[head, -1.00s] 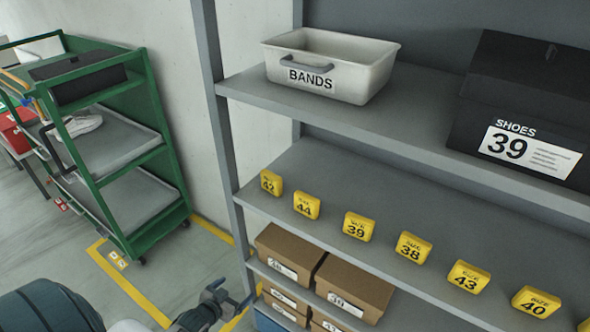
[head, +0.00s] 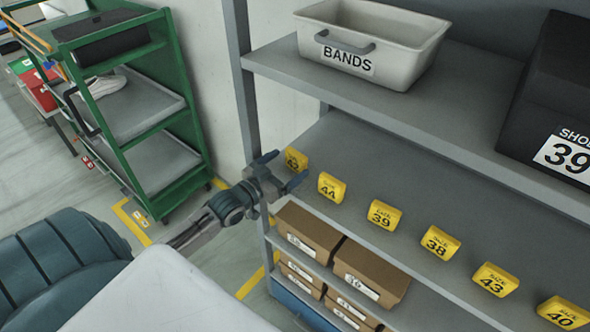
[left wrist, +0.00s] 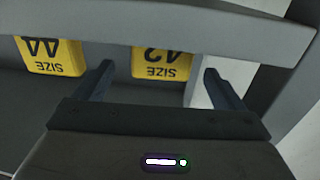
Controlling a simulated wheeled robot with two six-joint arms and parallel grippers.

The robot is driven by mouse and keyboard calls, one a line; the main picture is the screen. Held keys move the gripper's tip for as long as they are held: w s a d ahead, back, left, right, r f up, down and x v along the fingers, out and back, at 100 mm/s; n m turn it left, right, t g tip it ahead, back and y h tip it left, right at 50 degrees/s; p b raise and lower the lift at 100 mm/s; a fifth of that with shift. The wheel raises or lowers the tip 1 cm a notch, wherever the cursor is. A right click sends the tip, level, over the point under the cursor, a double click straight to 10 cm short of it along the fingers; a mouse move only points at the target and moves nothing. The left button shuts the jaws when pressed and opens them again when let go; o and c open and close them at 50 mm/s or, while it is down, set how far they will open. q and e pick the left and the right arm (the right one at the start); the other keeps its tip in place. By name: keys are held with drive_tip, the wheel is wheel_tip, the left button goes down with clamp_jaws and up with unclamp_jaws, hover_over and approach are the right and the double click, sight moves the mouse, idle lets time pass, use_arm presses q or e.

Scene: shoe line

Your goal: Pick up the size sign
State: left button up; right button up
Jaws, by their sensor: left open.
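Yellow size signs stand in a row on the middle shelf: 42 (head: 296,160), 44 (head: 331,187), 39 (head: 384,216), 38 (head: 440,243), 43 (head: 495,280) and 40 (head: 563,313). My left gripper (head: 282,169) is open and empty at the shelf's left front, just in front of sign 42. In the left wrist view, sign 42 (left wrist: 162,63) appears upside down between the two fingers, beyond their tips. Sign 44 (left wrist: 50,56) is left of the fingers there. My right gripper is not in view.
The upper shelf (head: 440,125) overhangs the signs and carries a BANDS bin (head: 400,60) and a black shoe box (head: 560,105) labelled 39. Brown boxes (head: 310,228) sit on the shelf below. A grey post (head: 243,85) stands left of the gripper; a green cart (head: 185,80) is further left.

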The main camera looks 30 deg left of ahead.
sight(293, 159)
use_arm(q)
drive_tip(key=shift+w+d+f, duration=0.1)
drive_tip(key=shift+w, duration=0.25)
drive_tip(key=shift+w+d, duration=0.1)
drive_tip(key=shift+w, duration=0.15)
drive_tip(key=w+b, duration=0.4)
drive_tip(key=b, duration=0.1)
drive_tip(key=shift+d, duration=0.15)
drive_tip(key=shift+w+d+b, duration=0.15)
drive_tip(key=shift+w+b, duration=0.15)
drive_tip(key=shift+w, duration=0.25)
drive_tip(key=shift+r, duration=0.25)
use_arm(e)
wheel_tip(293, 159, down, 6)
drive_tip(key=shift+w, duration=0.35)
use_arm(q)
drive_tip(key=shift+s, duration=0.1)
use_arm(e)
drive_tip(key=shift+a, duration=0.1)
use_arm(q)
drive_tip(key=c, duration=1.1)
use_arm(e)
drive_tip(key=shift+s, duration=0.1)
